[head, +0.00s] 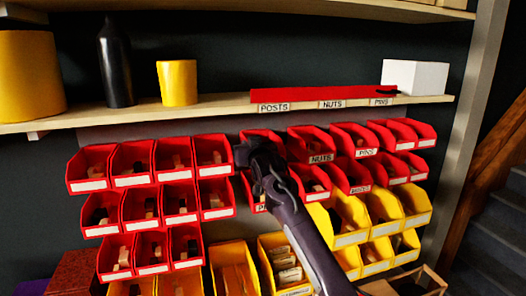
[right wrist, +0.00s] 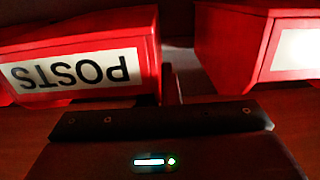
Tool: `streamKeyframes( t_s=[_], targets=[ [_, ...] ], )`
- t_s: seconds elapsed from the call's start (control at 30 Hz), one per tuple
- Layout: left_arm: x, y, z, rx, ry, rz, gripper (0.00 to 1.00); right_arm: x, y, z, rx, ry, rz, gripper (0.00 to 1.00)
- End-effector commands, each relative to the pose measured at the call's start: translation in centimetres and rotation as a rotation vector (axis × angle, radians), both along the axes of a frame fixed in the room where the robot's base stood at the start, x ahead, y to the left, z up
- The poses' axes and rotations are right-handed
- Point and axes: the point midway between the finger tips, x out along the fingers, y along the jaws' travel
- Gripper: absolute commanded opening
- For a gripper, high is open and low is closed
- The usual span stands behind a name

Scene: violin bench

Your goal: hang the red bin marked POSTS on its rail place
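A red bin whose label starts with P (head: 259,208) shows behind my right arm in the head view, mostly hidden. In the right wrist view a red bin marked POSTS (right wrist: 75,72) appears upside down at upper left, close to the gripper body. My right gripper (head: 258,160) is among the red bins, in front of an upper-row red bin (head: 262,135) whose front it covers. Its fingertips are hidden, so I cannot tell whether it is open or grips a bin. My left gripper is not in view.
Red bins (head: 92,168) hang in rows at left, with more at right, including one marked NUTS (head: 320,158). Yellow bins (head: 383,206) hang below. The shelf (head: 225,106) above carries POSTS, NUTS and PINS labels, a red strip (head: 320,96), a black bottle (head: 115,65) and a white box (head: 415,77).

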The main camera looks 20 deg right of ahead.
Motion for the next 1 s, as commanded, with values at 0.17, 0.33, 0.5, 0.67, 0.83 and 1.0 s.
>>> streamKeyframes(
  t_s=[0.17, 0.33, 0.5, 0.67, 0.83, 1.0],
  targets=[
    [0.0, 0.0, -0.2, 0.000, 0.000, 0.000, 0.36, 0.0, 0.0, -0.3, 0.000, -0.001, 0.000, 0.00],
    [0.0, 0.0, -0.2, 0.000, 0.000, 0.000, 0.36, 0.0, 0.0, -0.5, 0.000, 0.001, 0.000, 0.09],
    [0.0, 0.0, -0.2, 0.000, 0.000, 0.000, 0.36, 0.0, 0.0, -0.4, 0.000, 0.001, 0.000, 0.29],
    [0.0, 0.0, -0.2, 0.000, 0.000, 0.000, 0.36, 0.0, 0.0, -0.4, 0.000, 0.000, 0.000, 0.29],
    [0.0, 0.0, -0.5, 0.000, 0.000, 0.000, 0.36, -0.2, 0.0, -0.5, 0.000, -0.001, 0.000, 0.29],
    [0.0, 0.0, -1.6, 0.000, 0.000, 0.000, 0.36, -1.7, 0.0, -0.7, 0.001, -0.002, 0.001, 0.29]
  ],
)
